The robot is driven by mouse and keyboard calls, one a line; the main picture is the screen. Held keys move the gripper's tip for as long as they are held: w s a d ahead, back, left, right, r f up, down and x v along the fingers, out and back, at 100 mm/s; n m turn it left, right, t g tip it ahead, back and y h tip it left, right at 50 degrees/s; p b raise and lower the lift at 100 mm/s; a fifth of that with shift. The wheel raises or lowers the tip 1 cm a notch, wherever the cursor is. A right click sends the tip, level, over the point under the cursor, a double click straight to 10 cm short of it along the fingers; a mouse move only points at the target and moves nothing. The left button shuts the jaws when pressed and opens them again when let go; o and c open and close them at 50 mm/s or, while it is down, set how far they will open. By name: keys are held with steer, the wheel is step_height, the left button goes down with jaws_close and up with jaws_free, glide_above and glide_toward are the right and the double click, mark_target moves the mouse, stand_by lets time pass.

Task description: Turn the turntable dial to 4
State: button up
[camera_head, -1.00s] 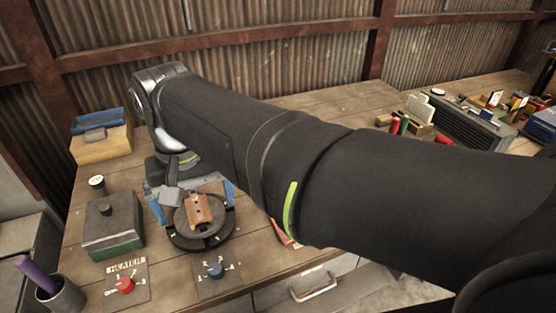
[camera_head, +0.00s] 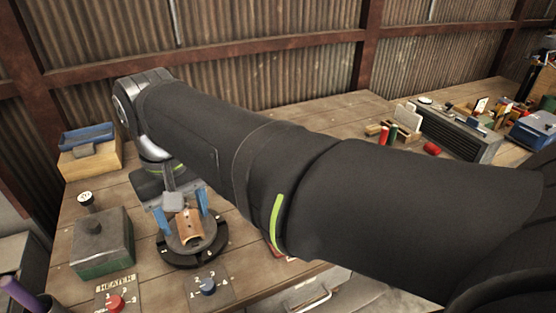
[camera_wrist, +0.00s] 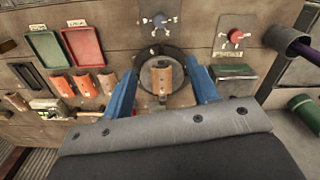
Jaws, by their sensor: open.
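The fingers flank the turntable in the wrist view (camera_wrist: 160,76). The gripper is empty and apart from the dial.
A red HEATER dial (camera_head: 115,302) is left of the blue dial. A green-grey box (camera_head: 102,245) stands left of the turntable, near a cup with a purple handle (camera_head: 20,293). Red and green trays (camera_wrist: 82,46) show in the wrist view.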

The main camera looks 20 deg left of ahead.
mark_target(207, 284)
step_height(207, 284, down, 23)
steer(key=n, duration=0.6)
steer(key=shift+s+r, duration=0.1)
steer(key=shift+r, duration=0.05)
steer(key=c, duration=1)
